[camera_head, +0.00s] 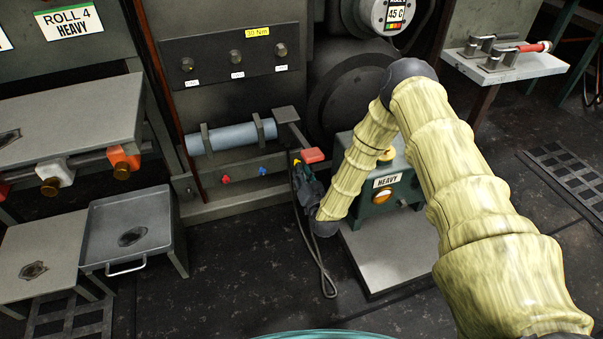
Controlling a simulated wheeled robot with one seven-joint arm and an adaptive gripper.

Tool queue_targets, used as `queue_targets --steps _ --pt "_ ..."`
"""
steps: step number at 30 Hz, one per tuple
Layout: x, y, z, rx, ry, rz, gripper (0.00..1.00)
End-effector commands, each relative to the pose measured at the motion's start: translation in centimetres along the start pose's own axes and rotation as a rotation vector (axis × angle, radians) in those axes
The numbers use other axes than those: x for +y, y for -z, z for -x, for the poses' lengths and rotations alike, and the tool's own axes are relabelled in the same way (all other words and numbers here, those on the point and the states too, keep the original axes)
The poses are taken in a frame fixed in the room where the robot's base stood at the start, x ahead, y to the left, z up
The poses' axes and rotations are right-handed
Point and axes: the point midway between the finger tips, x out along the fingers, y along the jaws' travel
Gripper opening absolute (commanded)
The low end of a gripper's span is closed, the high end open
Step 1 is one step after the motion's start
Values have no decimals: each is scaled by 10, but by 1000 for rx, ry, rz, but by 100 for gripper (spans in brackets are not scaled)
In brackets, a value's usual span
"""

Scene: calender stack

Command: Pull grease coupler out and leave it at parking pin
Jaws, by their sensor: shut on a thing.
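My gripper (307,187) is at the lower front of the machine, just left of the green box marked HEAVY. It is small in view and partly hidden by my wrist. It is shut on what looks like the grease coupler, a small yellow-tipped piece (296,162) at the machine's low ledge. Whether the coupler is still seated cannot be told. A grey hose (322,268) hangs from the gripper area in a loop down to the floor. A red pin (225,179) and a blue pin (262,171) stick out of the ledge to the left; which is the parking pin is unclear.
A red block (312,155) is right beside the gripper. A pale blue roll (230,136) lies in brackets above. The green HEAVY box (378,190) stands close to the right on a grey plate (388,250). A metal tray (128,232) stands left. Floor between is clear.

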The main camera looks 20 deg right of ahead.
Motion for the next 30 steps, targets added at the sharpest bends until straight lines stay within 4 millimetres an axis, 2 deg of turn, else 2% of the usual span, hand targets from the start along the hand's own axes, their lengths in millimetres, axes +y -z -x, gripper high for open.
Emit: queue_targets --steps 30 --pt "0 1 30 0 0 0 0"
